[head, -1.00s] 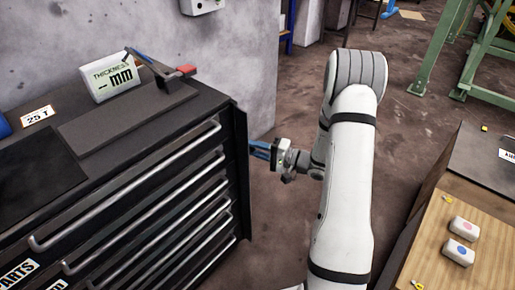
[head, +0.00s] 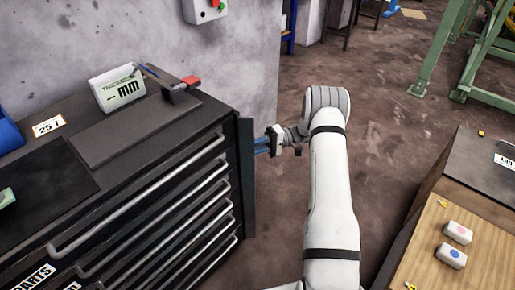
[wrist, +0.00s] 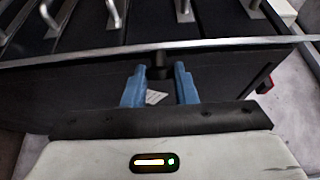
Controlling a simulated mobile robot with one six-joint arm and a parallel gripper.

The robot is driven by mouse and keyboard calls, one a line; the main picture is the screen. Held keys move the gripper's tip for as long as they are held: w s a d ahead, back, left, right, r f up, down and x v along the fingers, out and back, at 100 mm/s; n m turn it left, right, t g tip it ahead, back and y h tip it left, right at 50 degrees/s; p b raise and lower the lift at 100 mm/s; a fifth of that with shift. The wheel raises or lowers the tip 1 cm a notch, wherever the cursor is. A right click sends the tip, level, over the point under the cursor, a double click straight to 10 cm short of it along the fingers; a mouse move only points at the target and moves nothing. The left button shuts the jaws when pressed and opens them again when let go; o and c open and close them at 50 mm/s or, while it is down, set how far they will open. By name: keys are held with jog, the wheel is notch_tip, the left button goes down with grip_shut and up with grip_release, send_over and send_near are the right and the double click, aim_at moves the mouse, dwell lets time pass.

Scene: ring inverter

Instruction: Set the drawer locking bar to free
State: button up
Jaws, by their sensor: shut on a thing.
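The drawer locking bar (head: 246,180) is a tall dark upright strip at the right front edge of the black drawer cabinet (head: 205,118). My gripper (head: 262,146) is at the right side of this bar, near its upper part, with blue fingers pointing left toward it. In the wrist view my gripper (wrist: 159,88) has its two blue fingers on either side of a small dark part (wrist: 159,68) of the bar, below a pale metal edge. The fingers are shut on it. The exact contact is partly hidden and dark.
Several drawer handles (head: 140,198) stick out left of the bar. A wooden bench (head: 485,240) with small white boxes is at the right. Bare floor lies between.

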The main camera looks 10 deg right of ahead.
jog(key=shift+w+a+n+g+h+p, duration=0.25)
jog(key=shift+n+g+p, duration=0.25)
jog(key=shift+g, duration=0.35)
jog(key=shift+w+a+n+g+h+p, duration=0.1)
jog(key=shift+w+n+g+h+p, duration=0.15)
jog(key=shift+n+g, duration=0.5)
jog(key=shift+g, duration=0.4)
jog(key=o, duration=1)
